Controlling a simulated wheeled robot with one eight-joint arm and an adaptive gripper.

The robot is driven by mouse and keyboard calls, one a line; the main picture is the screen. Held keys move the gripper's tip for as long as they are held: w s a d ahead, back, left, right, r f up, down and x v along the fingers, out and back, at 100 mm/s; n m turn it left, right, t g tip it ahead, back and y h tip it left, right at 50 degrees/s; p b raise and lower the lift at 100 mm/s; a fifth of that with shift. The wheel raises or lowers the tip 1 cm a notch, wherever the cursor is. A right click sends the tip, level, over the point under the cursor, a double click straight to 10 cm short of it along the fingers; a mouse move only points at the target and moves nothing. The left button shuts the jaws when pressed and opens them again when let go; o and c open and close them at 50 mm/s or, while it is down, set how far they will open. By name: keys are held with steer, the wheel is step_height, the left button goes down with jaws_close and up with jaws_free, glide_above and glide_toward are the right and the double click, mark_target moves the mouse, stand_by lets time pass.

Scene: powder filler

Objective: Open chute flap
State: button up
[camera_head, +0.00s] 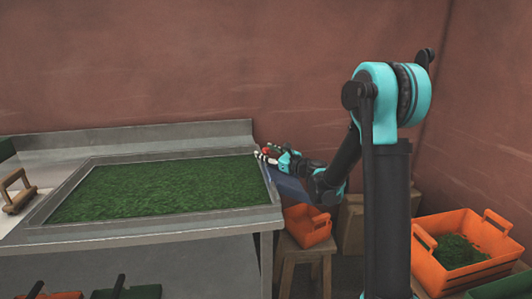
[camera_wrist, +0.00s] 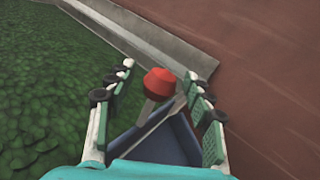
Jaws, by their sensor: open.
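A red knob (camera_wrist: 160,80) on a short grey lever (camera_wrist: 147,110) stands between my open fingers in the wrist view. The fingers flank it, with visible space on both sides and no clear contact. In the head view my gripper (camera_head: 268,156) is at the right end of the metal table, with a bit of red (camera_head: 266,150) at its fingertips. The blue chute (camera_head: 290,188) slopes down from the table's end below my gripper; its inside (camera_wrist: 170,143) also shows in the wrist view. The flap itself cannot be told apart from the chute, being partly hidden by my gripper.
The metal table (camera_head: 150,236) holds a bed of green leaves and has a raised back edge. An orange crate (camera_head: 308,232) sits on a wooden stool (camera_head: 300,256) below the chute. Another orange crate (camera_head: 490,275) with green leaves stands at right. A wall closes off the back.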

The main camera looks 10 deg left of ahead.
steer(key=shift+w+a, duration=0.1)
steer(key=shift+a, duration=0.05)
steer(key=shift+c, duration=0.2)
jaws_close()
